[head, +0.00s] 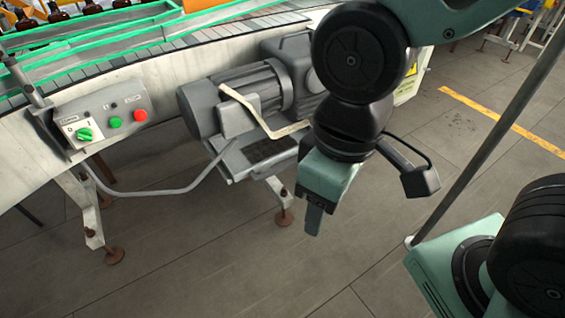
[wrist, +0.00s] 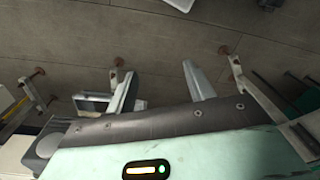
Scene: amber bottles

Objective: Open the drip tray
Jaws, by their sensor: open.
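The drip tray (head: 236,163) appears to be the shallow pale-grey tray with a dark inside, under the grey motor on the conveyor's side. I cannot tell from its look whether it is pulled out at all. My gripper (head: 313,215) hangs to the right of the tray and nearer the camera, pointing down, apart from it. In the wrist view my gripper's two fingers (wrist: 163,85) stand wide apart with only floor between them. A pale edge beside the left finger in that view may be the tray, but the finger partly hides it.
The motor (head: 240,95) and a bent beige bar (head: 262,112) are above the tray. A control box (head: 103,118) with green and red buttons is at left, with a grey cable (head: 150,191) hanging below. Conveyor legs (head: 85,210) reach the floor. The floor in front is open.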

